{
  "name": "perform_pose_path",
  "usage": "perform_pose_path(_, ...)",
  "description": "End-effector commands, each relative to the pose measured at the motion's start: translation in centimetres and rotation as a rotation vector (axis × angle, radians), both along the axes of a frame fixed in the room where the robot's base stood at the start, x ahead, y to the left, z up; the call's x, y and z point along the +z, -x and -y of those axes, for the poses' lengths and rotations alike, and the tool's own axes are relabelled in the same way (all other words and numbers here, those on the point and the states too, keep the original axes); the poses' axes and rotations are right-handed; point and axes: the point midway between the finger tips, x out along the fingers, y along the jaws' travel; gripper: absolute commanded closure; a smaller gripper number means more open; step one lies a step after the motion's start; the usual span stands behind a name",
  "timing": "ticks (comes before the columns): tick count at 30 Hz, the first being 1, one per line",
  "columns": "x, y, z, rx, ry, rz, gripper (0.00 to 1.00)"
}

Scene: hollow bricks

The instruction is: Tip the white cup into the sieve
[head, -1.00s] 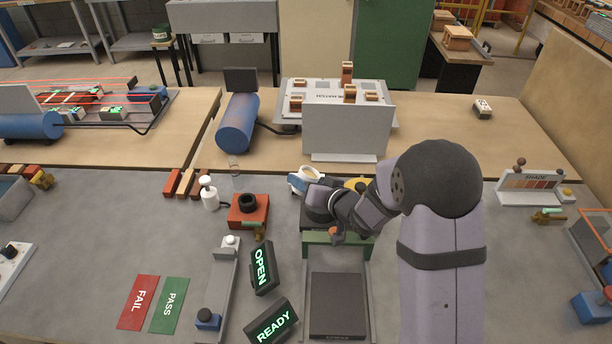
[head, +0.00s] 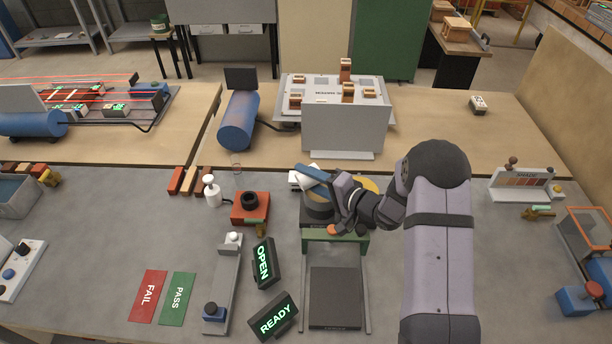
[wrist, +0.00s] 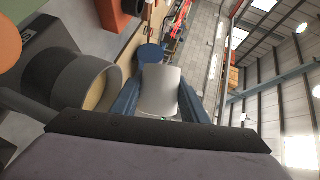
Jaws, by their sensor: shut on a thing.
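My gripper (head: 308,178) is shut on the white cup (head: 296,181), with a blue finger across it in the head view. In the wrist view the cup (wrist: 160,88) sits between the two blue fingers, and I see its outer side. The cup is tipped, and its mouth and any contents are hidden. A round grey-walled vessel with a tan inside, which looks like the sieve (wrist: 82,82), is beside the cup in the wrist view. In the head view a dark round body (head: 318,207) stands below the gripper. A yellow round edge (head: 371,186) shows behind my wrist.
A green-fronted machine (head: 320,245) with an orange knob and a dark plate (head: 335,297) lies below the gripper. A red block with a black ring (head: 250,206) and a white bottle (head: 212,191) stand left. OPEN (head: 263,262) and READY (head: 272,316) signs stand in front.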

Motion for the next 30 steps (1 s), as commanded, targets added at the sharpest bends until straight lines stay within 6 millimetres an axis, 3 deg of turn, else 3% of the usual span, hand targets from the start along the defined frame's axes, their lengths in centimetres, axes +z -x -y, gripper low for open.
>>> perform_pose_path(12,1.1,-0.8,1.4,-0.001,-0.326,-0.188,0.85)
perform_pose_path(30,1.4,-0.9,1.6,0.000,-0.387,-0.224,0.85)
